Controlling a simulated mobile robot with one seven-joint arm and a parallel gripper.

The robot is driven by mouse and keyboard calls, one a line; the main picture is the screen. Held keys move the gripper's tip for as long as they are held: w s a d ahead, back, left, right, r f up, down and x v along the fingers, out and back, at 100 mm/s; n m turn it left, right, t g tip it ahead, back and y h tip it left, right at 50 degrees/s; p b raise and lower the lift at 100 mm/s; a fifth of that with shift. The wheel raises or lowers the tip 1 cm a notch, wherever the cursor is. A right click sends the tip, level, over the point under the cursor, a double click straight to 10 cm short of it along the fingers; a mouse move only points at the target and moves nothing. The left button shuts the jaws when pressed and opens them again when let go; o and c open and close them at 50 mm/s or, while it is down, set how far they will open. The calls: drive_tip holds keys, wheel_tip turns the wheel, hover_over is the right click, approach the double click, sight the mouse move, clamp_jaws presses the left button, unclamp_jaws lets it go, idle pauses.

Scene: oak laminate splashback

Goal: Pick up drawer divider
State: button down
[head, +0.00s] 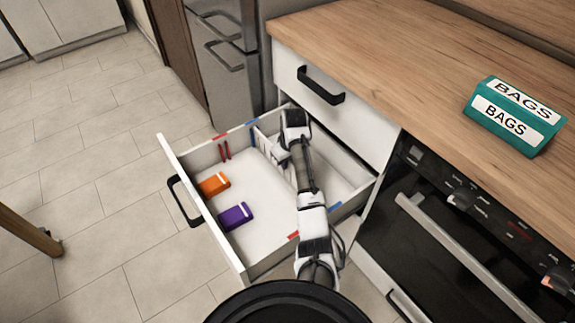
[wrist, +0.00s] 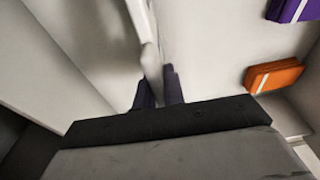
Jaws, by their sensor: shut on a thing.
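The drawer divider (wrist: 150,62) is a thin white upright panel. In the wrist view it passes between the dark fingers of my gripper (wrist: 160,90), which is shut on it. In the head view the divider (head: 262,142) stands across the open drawer (head: 178,165), and my arm hides much of it. My gripper (head: 284,152) is down inside the drawer there, with its fingertips mostly hidden. I cannot tell whether the divider touches the drawer floor.
An orange box (head: 213,184) and a purple box (head: 235,216) lie in the drawer's front part. Red and blue marks show on its side rims. A teal BAGS holder (head: 515,115) stands on the wooden counter (head: 410,65) above. An oven (head: 450,230) is at the right.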

wheel_tip(320, 180, up, 22)
drive_tip(key=p, duration=0.7)
drive_tip(key=shift+f, duration=0.15)
